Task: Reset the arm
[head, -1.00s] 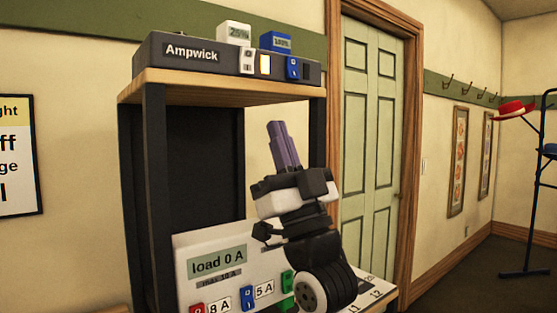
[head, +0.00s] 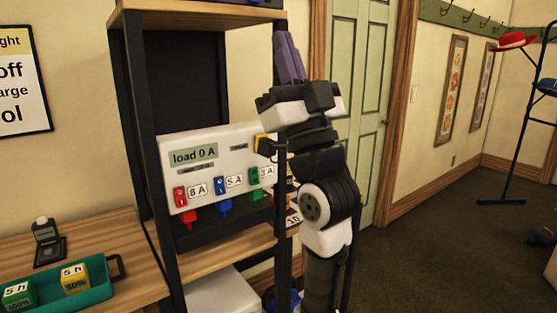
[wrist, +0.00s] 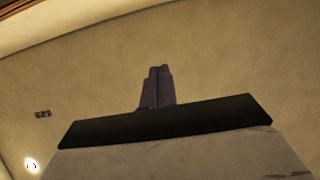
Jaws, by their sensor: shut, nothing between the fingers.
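My gripper (head: 285,40) points up at the right side of the shelf rack in the head view. Its purple fingers are together with nothing between them. My arm stands upright below it, in front of the rack's right post and the green door. In the wrist view the shut fingers (wrist: 158,75) show against a plain wall and ceiling.
The rack (head: 135,110) holds a white panel (head: 240,150) reading "load 0 A" with red, blue and green switches. A teal tray (head: 100,290) with labelled blocks is on the wooden table (head: 115,235) at left. A coat stand (head: 522,140) is far right. Open floor (head: 430,235) lies at right.

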